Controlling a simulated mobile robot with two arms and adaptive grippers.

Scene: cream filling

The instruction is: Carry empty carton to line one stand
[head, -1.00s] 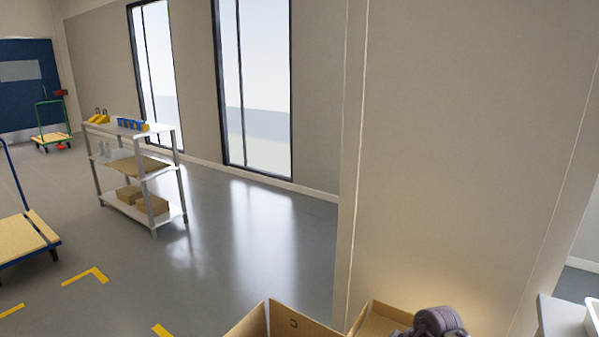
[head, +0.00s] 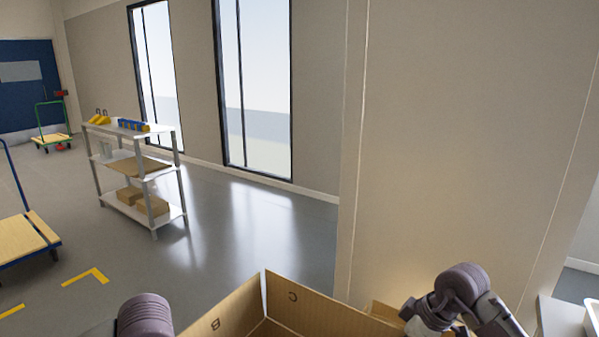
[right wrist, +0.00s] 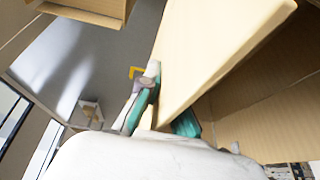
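The open brown carton (head: 308,312) is at the bottom middle of the head view, with letters B and C on its inner walls. Its visible upper inside is empty; its floor is cut off by the frame. In the right wrist view, my right gripper (right wrist: 166,118) has teal-padded fingers on both sides of a carton wall (right wrist: 215,55) and looks shut on it. My left arm shows at the carton's left in the head view, but its fingers are out of frame. I cannot make out a line one stand.
Another cardboard piece (head: 385,311) shows behind the carton, beside a beige wall (head: 460,140). A shelf rack (head: 150,168) with boxes stands at left. A blue-handled trolley (head: 25,240) is at the left edge, near yellow floor marks (head: 88,276). Grey floor between is clear. A table edge (head: 560,318) is at right.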

